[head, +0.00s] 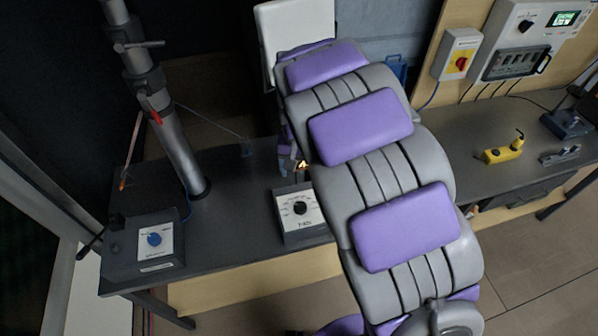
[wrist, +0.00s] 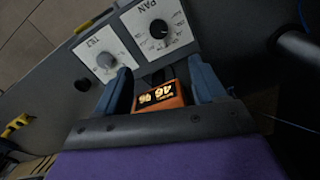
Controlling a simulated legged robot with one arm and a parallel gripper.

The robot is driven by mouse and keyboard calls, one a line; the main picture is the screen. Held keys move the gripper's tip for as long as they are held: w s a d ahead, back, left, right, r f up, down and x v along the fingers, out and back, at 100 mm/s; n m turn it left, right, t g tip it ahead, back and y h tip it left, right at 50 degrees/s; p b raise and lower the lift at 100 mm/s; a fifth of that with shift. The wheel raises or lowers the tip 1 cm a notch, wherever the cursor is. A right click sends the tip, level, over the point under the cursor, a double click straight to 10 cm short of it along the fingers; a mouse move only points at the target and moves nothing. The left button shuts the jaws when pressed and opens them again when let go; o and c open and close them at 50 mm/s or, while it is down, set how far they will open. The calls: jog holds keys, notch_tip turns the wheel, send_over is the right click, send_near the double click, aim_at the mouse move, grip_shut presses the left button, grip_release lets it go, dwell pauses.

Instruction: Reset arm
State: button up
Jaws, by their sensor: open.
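My gripper (wrist: 160,72) shows in the wrist view with its two blue fingers spread apart. An orange block with a lit digit display (wrist: 160,97) shows in the gap between the fingers, its digits upside down. I cannot tell its distance from the fingers. In the head view a small orange glow (head: 301,164) shows beside my arm, just behind the dial box. My purple and grey arm crosses the middle of the head view and hides most of my gripper there.
A dial box marked PAN (wrist: 158,28) and a TILT box (wrist: 103,59) lie beyond the fingers. A yellow tool (head: 501,150) lies right, below a switch box (head: 457,54).

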dwell(0.3)
jog(key=s+d+r, duration=0.7)
jog(key=s+d, duration=0.3)
jog(key=s, duration=0.4)
jog(key=s+d+g, duration=0.1)
jog(key=s+d, duration=0.1)
jog(key=s, duration=0.7)
jog(key=s+d+r, duration=0.1)
jog(key=s+d, duration=0.1)
jog(key=s, duration=0.7)
jog(key=shift+s+d+g, duration=0.25)
jog(key=shift+g, duration=0.15)
